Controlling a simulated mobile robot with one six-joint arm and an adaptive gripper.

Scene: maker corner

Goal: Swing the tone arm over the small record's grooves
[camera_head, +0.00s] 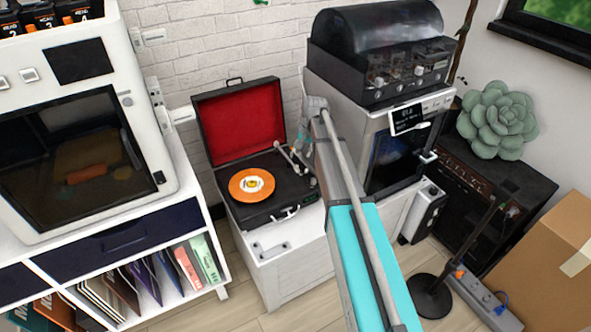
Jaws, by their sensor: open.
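The record player is an open black suitcase with a red-lined lid (240,122) on a white chest. A small orange record (238,191) with a pale label lies flat on its deck. The silver tone arm (284,154) is on the right of the deck, apart from the record's grooves in this view. My gripper (298,152) is small in the picture, at the deck's right side close to the tone arm. It is open. My own arm partly hides this area, and I cannot tell whether the fingers touch the tone arm.
A white printer-like machine (160,205) stands at left over shelves of records. A black speaker (515,180), a round-based stand (430,297) and a cardboard box (545,270) are at right.

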